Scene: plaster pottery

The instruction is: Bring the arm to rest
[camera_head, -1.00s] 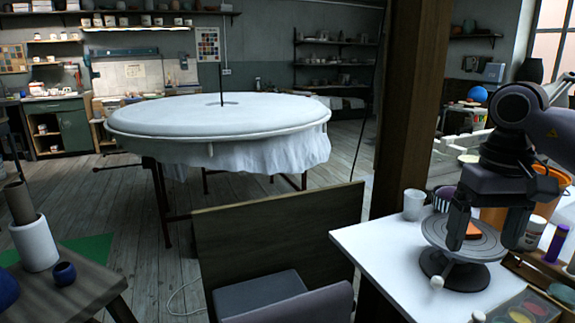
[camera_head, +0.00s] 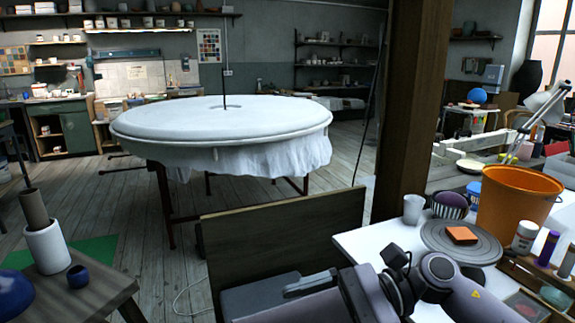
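My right arm (camera_head: 455,288) comes in from the lower right and lies folded low across the front edge of the white table. Its end points left, and part of what looks like my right gripper (camera_head: 312,284) shows low in the middle. The arm and the dark shapes around it hide whether the fingers are apart. An orange block (camera_head: 461,235) lies on the round grey turntable (camera_head: 490,248), with the arm clear of it. My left gripper is not in view.
An orange bucket (camera_head: 515,205), a white cup (camera_head: 413,209) and small jars stand around the turntable. A brown post (camera_head: 405,110) rises behind the white table (camera_head: 360,245). A wooden panel (camera_head: 280,235) stands in front. A large round covered table (camera_head: 220,125) is farther back.

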